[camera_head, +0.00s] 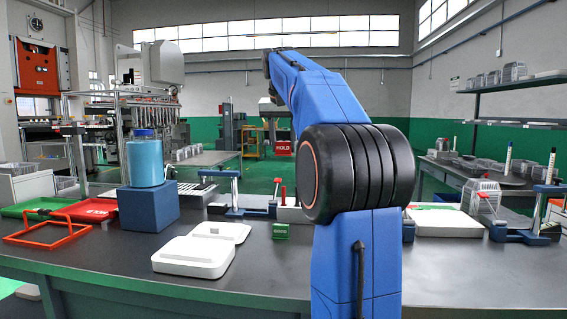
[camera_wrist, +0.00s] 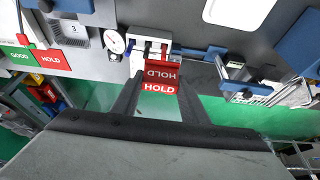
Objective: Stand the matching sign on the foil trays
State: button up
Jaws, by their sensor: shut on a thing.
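My gripper (camera_wrist: 158,80) is shut on a red HOLD sign (camera_wrist: 160,73), with a dark finger on each side of it. It is held high, past the table's far edge, over green floor. A red sign-like patch (camera_head: 283,148) shows left of my arm in the head view, seemingly this sign. A silver stack, seemingly the foil trays (camera_head: 481,198), stands on the right of the table; it seems to be the finned one marked 3 in the wrist view (camera_wrist: 74,38). A small green sign (camera_head: 281,231) stands on the table left of my arm.
A green-and-red GOOD/HOLD board (camera_wrist: 35,58) lies beside the silver stack. A dial gauge (camera_wrist: 115,43) and clamps (camera_wrist: 245,87) line the far edge.

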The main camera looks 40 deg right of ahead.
aim_at(483, 180)
jog(key=z, duration=2.4)
